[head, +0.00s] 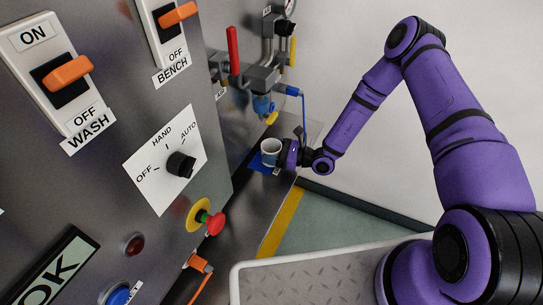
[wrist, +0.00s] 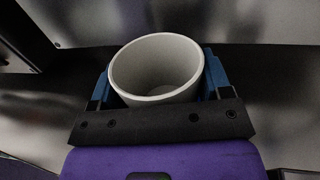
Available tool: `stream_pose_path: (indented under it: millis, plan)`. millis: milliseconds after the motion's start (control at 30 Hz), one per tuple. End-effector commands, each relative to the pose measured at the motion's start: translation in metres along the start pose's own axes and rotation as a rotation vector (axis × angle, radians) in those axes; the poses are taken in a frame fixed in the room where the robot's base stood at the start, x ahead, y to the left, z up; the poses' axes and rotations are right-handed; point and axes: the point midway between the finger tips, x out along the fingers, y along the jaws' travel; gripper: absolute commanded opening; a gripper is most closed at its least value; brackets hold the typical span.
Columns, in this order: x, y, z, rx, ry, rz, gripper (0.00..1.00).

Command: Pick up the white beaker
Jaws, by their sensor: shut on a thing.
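In the wrist view the beaker (wrist: 157,69) sits between the two blue fingers of my gripper (wrist: 156,85). Its open rim faces the camera and it looks empty. Its lower front is hidden behind the gripper's dark crossbar. I cannot tell whether its base touches the bench.
Pipes with a red lever (head: 233,50) and a blue valve (head: 263,106) are mounted just behind the beaker. The metal panel on the left carries switches, a rotary knob (head: 181,164) and a red stop button (head: 215,223). Green floor (head: 330,222) lies clear to the right of the bench.

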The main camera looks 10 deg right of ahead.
Motion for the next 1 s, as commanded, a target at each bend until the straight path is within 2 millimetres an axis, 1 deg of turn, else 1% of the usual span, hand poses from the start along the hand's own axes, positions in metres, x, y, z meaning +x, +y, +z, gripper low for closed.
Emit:
stream_pose_path:
  millis: [167,400,533,600,733,1000]
  plan:
    - [-0.028,0.026,0.005,0.005,0.002,0.000,0.45]
    - [-0.072,0.068,0.012,0.004,0.001,-0.001,0.45]
    - [-0.091,0.086,0.015,0.004,0.002,-0.001,0.45]
    - [-0.099,0.094,0.017,0.003,0.001,0.000,0.45]
    - [-0.110,0.104,0.018,0.002,0.001,-0.001,0.45]
    - [-0.116,0.110,0.019,-0.001,0.000,0.000,0.45]
